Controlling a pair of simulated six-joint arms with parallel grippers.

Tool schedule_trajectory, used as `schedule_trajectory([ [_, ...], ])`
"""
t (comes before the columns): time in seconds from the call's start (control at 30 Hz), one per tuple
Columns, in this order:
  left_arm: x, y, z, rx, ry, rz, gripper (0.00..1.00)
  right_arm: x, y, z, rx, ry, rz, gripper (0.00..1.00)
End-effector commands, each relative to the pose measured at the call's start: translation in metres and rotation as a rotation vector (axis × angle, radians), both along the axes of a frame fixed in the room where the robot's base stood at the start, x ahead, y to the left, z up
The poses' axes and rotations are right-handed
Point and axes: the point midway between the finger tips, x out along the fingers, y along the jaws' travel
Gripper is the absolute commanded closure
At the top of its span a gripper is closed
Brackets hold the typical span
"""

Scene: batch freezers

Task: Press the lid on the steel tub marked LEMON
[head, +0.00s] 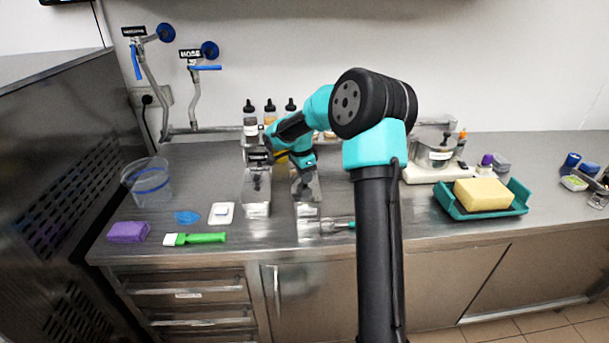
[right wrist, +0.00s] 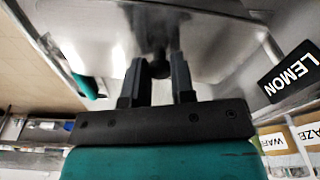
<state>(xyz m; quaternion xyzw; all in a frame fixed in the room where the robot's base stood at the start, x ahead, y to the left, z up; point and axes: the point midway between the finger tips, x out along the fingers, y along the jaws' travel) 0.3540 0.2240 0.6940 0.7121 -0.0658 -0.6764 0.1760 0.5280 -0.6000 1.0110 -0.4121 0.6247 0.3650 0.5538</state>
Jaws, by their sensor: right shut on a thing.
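My right gripper (head: 303,172) points down at the middle of the counter, shut on the black knob (right wrist: 155,66) of a steel lid. In the right wrist view the shiny lid (right wrist: 215,45) fills much of the top. In the head view the lid is partly hidden by the gripper above a steel tub (head: 307,211). I cannot tell whether lid and tub touch. A second steel tub (head: 256,208) stands just left, with a dark knob-like part on top. A black LEMON sign (right wrist: 290,73) shows at the right of the wrist view. My left gripper is not in view.
Bottles (head: 270,112) stand behind the tubs. A metal tool with a teal handle (head: 341,226) lies in front. A green-handled brush (head: 198,239), purple sponge (head: 128,232) and clear container (head: 147,182) are left. A teal tray (head: 517,205) with a yellow sponge (head: 483,194) is right.

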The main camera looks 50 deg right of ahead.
Motion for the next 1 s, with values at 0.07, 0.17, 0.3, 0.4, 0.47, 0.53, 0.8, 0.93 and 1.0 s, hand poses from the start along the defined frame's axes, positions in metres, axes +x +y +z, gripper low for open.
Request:
schedule_trajectory([
  [0.07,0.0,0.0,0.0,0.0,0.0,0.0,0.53,0.0,0.0,0.0,0.0,0.0,0.0,1.0],
  [0.17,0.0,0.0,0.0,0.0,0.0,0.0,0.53,0.0,0.0,0.0,0.0,0.0,0.0,1.0],
  [0.3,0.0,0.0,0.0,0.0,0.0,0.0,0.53,0.0,0.0001,-0.0002,0.0,0.0,0.0,1.0],
  [0.4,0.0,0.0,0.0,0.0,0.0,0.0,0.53,0.0,0.0001,-0.0009,0.0,0.0,-0.002,1.0],
  [0.47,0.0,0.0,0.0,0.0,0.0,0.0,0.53,0.0,0.0001,-0.0009,0.0,0.0,-0.002,1.0],
  [0.53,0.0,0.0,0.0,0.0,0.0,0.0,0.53,0.0,0.0001,-0.0009,0.0,0.0,-0.002,1.0],
  [0.8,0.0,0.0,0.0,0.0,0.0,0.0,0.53,0.0,0.0001,-0.0009,0.0,0.0,-0.002,0.72],
  [0.93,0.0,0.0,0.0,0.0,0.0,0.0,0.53,0.0,0.0001,-0.0009,0.0,0.0,-0.002,0.6],
  [1.0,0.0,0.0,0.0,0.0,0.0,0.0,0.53,0.0,0.0001,-0.0009,0.0,0.0,-0.002,0.53],
])
